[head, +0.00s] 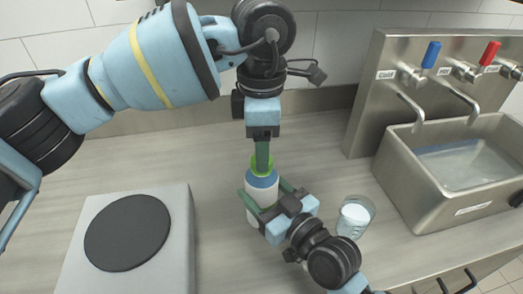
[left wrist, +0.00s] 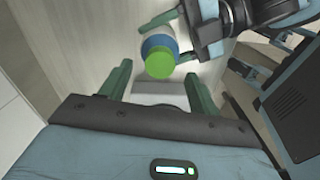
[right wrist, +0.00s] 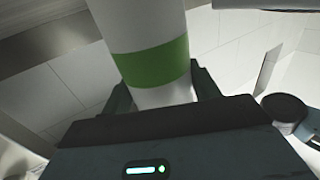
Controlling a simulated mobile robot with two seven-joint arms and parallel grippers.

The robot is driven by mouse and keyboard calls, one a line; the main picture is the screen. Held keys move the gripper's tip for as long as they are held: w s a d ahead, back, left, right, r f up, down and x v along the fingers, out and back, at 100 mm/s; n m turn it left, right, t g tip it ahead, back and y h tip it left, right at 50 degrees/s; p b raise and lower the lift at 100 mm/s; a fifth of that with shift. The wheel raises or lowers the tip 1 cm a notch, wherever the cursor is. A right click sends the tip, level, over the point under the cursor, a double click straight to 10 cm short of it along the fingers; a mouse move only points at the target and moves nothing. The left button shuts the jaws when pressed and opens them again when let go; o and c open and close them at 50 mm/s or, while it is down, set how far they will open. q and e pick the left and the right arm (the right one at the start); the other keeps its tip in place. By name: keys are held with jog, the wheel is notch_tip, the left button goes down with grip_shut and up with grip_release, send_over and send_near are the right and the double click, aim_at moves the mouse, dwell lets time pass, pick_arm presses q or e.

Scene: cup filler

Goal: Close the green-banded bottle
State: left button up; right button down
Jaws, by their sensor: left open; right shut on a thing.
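The green-banded bottle (head: 260,190) is white with a blue shoulder, and a bright green cap (head: 262,165) shows on its top. Its green band (right wrist: 150,63) shows in the right wrist view. My right gripper (head: 266,197) is shut around the bottle body and holds it roughly upright. My left gripper (head: 263,156) points down, open, just above the cap. In the left wrist view the cap (left wrist: 160,62) lies beyond the open fingers, roughly between them. I cannot tell whether the fingers touch it or how tightly it sits.
A glass (head: 355,216) stands right of my right gripper. A metal sink (head: 450,170) with taps is at the right. A hot plate (head: 127,232) with a dark disc is at the front left. The counter (head: 150,160) behind the plate is clear.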

aim_at(272, 199)
pick_arm(q)
notch_tip(272, 199, up, 9)
dwell(0.3)
jog(key=shift+r, duration=0.1)
pick_arm(e)
jog(key=shift+c, duration=1.5)
grip_release()
jog(key=v, duration=0.6)
jog(key=shift+s+d+f+b, duration=0.1)
jog(key=shift+s+d+b, duration=0.15)
jog(key=shift+s+b, duration=0.1)
pick_arm(q)
jog(key=shift+w+f, duration=0.2)
jog(key=shift+f, duration=0.65)
pick_arm(e)
jog(key=shift+s+d, duration=0.35)
